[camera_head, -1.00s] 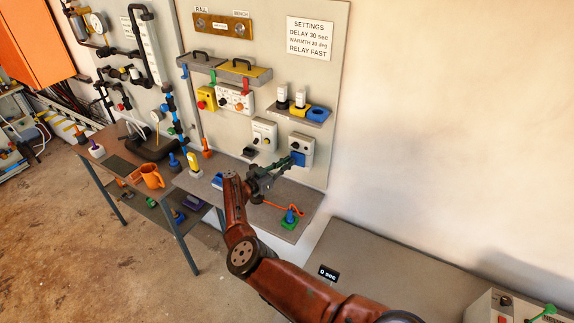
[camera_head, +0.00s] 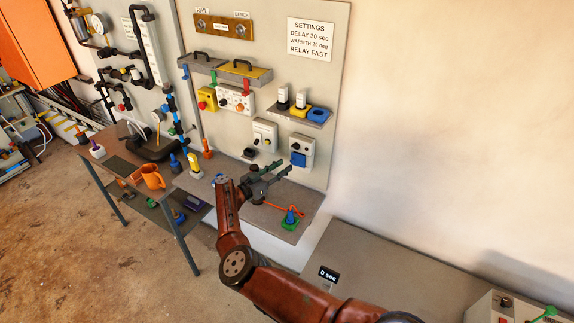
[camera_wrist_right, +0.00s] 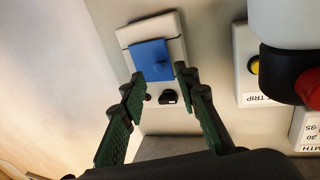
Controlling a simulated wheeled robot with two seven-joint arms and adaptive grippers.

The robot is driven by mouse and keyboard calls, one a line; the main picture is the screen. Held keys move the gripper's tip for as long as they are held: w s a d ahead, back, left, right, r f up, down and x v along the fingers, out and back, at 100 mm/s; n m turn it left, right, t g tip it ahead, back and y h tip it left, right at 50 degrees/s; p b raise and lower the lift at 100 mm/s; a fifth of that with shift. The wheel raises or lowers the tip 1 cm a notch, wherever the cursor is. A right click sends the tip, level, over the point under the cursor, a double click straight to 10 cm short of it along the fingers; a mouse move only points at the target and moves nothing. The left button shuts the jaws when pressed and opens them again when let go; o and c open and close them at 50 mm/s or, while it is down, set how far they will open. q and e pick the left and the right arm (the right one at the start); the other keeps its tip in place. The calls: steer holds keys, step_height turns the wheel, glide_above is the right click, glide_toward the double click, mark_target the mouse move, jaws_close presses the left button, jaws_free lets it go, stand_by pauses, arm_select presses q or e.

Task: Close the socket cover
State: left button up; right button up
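The socket is a pale wall box (camera_head: 301,146) with a blue cover (camera_head: 298,159) on its front, low on the panel. My right gripper (camera_head: 286,170) is just below and in front of the socket, apart from the cover. My left gripper is not in view.
A box with a dark knob (camera_head: 264,135) is left of the socket. A green-based item (camera_head: 290,222) with an orange cord is on the bench below. The wall to the right is bare.

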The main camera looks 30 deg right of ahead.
steer(key=v, duration=0.9)
steer(key=shift+w+d, duration=0.1)
